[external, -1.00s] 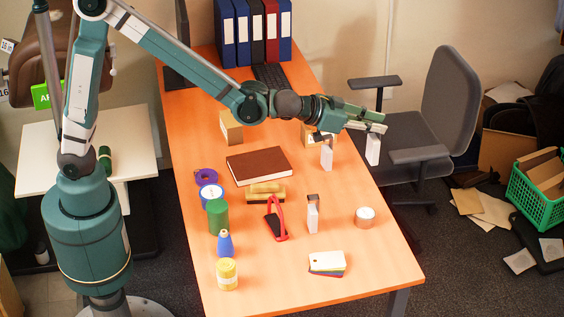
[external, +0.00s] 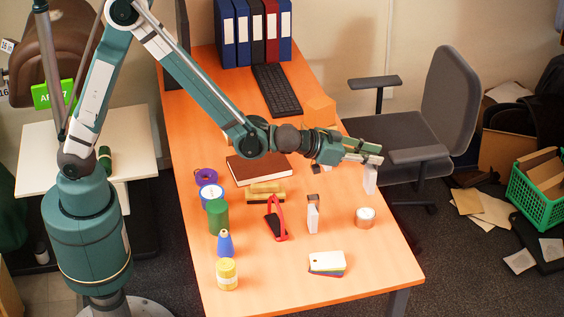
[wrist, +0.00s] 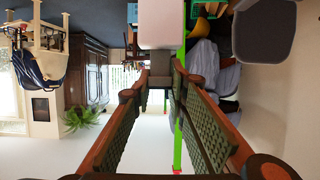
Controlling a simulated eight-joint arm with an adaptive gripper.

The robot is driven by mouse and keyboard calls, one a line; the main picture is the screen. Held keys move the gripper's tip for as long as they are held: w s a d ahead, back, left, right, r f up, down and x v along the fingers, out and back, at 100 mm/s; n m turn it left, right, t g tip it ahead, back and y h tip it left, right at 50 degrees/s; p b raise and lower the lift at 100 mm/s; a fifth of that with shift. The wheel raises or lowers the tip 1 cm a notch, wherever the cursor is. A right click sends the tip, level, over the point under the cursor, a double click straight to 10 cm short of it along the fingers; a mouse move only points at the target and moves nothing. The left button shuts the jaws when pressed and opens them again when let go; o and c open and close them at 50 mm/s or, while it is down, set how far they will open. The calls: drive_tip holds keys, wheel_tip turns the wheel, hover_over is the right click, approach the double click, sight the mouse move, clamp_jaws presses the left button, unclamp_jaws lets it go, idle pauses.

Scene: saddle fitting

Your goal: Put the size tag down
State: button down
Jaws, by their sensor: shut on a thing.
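My gripper (external: 362,150) is shut on the size tag (external: 370,179), a small white block that hangs below the fingertips. In the wrist view the fingers of my gripper (wrist: 159,78) close on a grey top piece, and the white tag body (wrist: 161,24) shows past them. In the external view the tag appears beside the table's right edge; I cannot tell how high it is. A similar white piece with a dark top (external: 313,214) stands upright on the orange table (external: 350,225), apart from my gripper.
Several colored cards (external: 327,262), a round tin (external: 365,217), a red-handled item (external: 276,218) and a brown book (external: 258,167) lie on the table. A green cylinder (external: 219,217) and yellow jar (external: 227,273) stand left. An office chair (external: 445,110) is beyond the right edge.

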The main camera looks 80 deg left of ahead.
sight(369, 181)
drive_tip(key=shift+f+b, duration=0.65)
drive_tip(key=shift+f, duration=2.45)
drive_tip(key=shift+f+b, duration=0.45)
drive_tip(key=shift+f, duration=1.55)
drive_tip(key=c, duration=2.3)
unclamp_jaws()
drive_tip(key=shift+o, duration=0.2)
